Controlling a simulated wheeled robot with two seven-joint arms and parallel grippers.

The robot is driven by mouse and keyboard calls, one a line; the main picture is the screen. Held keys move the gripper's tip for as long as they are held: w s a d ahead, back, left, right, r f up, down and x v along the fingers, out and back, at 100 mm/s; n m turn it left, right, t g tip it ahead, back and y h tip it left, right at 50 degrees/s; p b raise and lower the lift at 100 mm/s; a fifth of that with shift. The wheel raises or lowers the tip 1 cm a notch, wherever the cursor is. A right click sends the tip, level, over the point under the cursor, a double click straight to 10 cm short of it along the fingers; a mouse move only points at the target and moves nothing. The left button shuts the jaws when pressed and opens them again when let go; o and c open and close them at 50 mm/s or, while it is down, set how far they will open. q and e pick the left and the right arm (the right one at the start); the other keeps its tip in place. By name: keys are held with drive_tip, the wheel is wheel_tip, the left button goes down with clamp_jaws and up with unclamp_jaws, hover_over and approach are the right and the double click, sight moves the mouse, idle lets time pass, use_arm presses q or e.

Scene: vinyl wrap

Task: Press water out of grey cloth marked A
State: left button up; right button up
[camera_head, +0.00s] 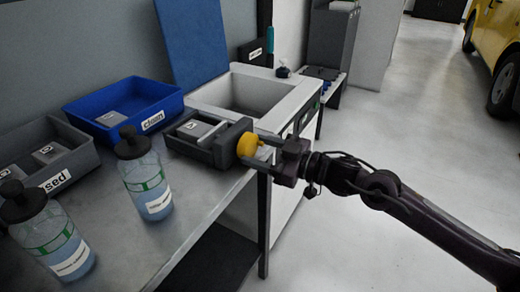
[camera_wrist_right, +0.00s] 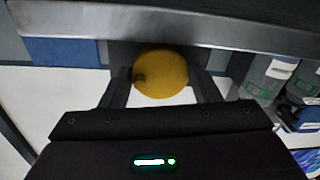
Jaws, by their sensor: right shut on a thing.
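A dark press box (camera_head: 185,151) stands at the right end of the bench, next to the sink. A grey cloth (camera_head: 197,128) with a white label lies in it; its letter is too small to read. A dark block (camera_head: 226,139) with a yellow knob (camera_head: 246,144) closes the box's right side. My right gripper (camera_head: 259,150) reaches in from the right and is shut on the yellow knob. In the right wrist view the knob (camera_wrist_right: 160,74) sits between the two fingers. My left gripper is out of view.
A blue bin (camera_head: 158,97) labelled clean and a grey bin (camera_head: 84,157) labelled used hold folded cloths. Two capped bottles of blue liquid, a right one (camera_head: 147,180) and a left one (camera_head: 47,237), stand in front. The sink (camera_head: 250,95) is behind the press. Open floor lies right.

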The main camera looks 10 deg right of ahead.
drive_tip(key=n, duration=0.4)
drive_tip(key=shift+r, duration=0.1)
drive_tip(key=shift+n, duration=0.4)
drive_tip(key=o, duration=1)
